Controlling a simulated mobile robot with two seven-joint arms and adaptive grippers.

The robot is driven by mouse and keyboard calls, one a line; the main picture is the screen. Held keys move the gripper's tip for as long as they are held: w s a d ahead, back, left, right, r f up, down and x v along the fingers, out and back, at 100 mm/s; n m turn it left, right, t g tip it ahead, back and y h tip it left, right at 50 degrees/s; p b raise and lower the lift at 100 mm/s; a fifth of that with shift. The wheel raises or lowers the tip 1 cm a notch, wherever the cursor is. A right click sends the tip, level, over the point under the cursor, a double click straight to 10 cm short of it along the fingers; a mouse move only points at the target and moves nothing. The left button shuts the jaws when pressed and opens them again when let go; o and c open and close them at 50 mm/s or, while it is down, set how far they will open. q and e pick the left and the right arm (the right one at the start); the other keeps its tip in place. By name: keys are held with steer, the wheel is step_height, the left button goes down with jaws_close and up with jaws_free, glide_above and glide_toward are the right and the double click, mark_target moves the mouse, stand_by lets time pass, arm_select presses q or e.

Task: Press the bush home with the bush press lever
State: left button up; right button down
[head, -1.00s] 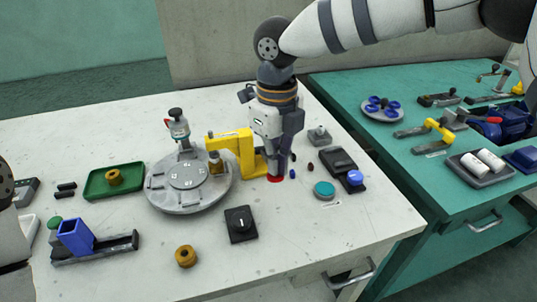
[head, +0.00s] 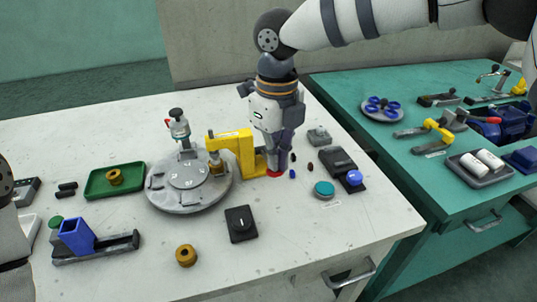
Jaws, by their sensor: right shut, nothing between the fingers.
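The yellow bush press (head: 236,146) stands at the right edge of the round grey turntable (head: 187,204). Its head reaches over a brass-coloured piece (head: 216,166) on the turntable; I cannot tell how deep any bush sits. A red part (head: 275,174), which looks like the end of the press lever, is low at the right of the press. My right gripper (head: 277,168) points down at this red part, shut and empty, its fingertips at or just above it. Contact cannot be made out, and the gripper hides part of the lever. My left gripper is out of view.
A green tray (head: 95,191) holds a brass ring; another brass ring (head: 186,256) lies in front. A black knob box (head: 240,224) stands at front centre. A dark block with a blue knob (head: 355,178) and a teal disc (head: 324,189) lie right of the gripper.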

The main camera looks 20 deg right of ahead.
steer(key=shift+w+r, duration=0.15)
steer(key=shift+r, duration=0.45)
steer(key=shift+w+r, duration=0.15)
steer(key=shift+r, duration=0.45)
step_height(320, 180, up, 5)
steer(key=shift+f, duration=0.1)
